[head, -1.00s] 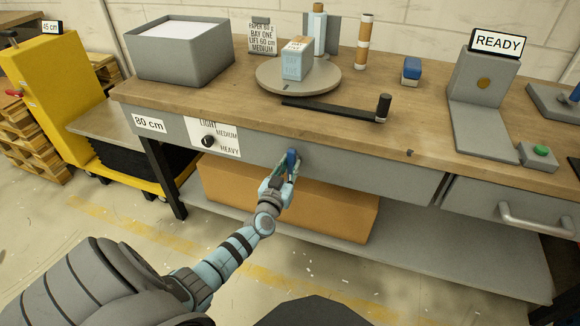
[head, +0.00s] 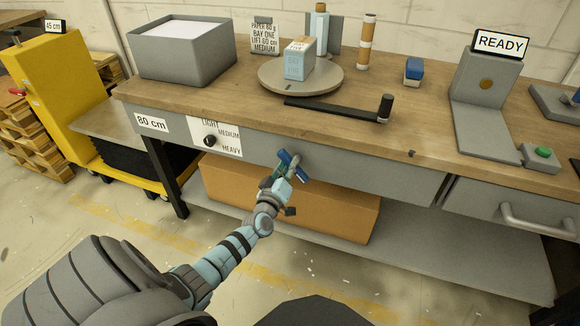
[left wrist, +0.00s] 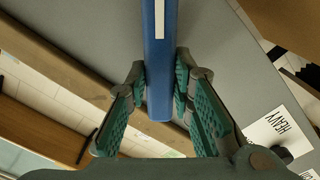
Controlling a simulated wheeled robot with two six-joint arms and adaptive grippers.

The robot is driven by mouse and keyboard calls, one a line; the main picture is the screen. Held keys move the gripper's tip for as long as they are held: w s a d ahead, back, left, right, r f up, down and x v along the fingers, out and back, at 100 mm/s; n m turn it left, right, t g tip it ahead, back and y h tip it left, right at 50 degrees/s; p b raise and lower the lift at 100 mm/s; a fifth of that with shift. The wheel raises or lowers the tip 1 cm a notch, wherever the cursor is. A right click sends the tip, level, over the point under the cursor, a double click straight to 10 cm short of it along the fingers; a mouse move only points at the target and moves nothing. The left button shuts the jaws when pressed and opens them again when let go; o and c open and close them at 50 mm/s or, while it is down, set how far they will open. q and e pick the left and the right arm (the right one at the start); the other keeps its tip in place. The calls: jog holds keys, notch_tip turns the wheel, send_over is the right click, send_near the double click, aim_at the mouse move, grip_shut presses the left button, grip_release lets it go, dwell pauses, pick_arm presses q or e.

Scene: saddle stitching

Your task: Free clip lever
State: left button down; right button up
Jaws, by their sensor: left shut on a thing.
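The blue clip lever (head: 291,159) is on the grey front panel of the workbench, below the wooden top. It sits tilted in the head view. My left gripper (head: 284,172) is shut on the lever. In the left wrist view the lever (left wrist: 159,60) is a long blue bar with a white strip. It runs between the green-padded fingers of my left gripper (left wrist: 160,85), which press on both its sides. How the lever joins the panel is hidden. My right gripper is not in view.
A dial plate (head: 215,137) is on the panel left of the lever, and a drawer handle (head: 535,220) is far right. A black crank arm (head: 340,108) and a round turntable (head: 300,88) are above on the bench. A cardboard box (head: 330,210) lies on the shelf below.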

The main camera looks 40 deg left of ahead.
pick_arm(q)
jog(key=shift+s+a+f+n+b, duration=0.1)
jog(key=shift+f+n+b, duration=0.15)
jog(key=shift+n, duration=1.4)
jog(key=shift+w+f+n+b, duration=0.15)
jog(key=shift+n+b, duration=0.15)
jog(key=shift+n, duration=1.3)
jog(key=shift+s+a+f+n+b, duration=0.1)
jog(key=shift+s+f+n+b, duration=0.15)
jog(key=shift+n, duration=1.4)
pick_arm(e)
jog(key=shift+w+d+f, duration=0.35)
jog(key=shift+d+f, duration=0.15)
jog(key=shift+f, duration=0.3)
pick_arm(q)
jog(key=shift+w, duration=0.1)
jog(key=c, duration=1.5)
grip_release()
jog(key=shift+d, duration=0.1)
jog(key=shift+o, duration=0.5)
jog(key=shift+r, duration=0.1)
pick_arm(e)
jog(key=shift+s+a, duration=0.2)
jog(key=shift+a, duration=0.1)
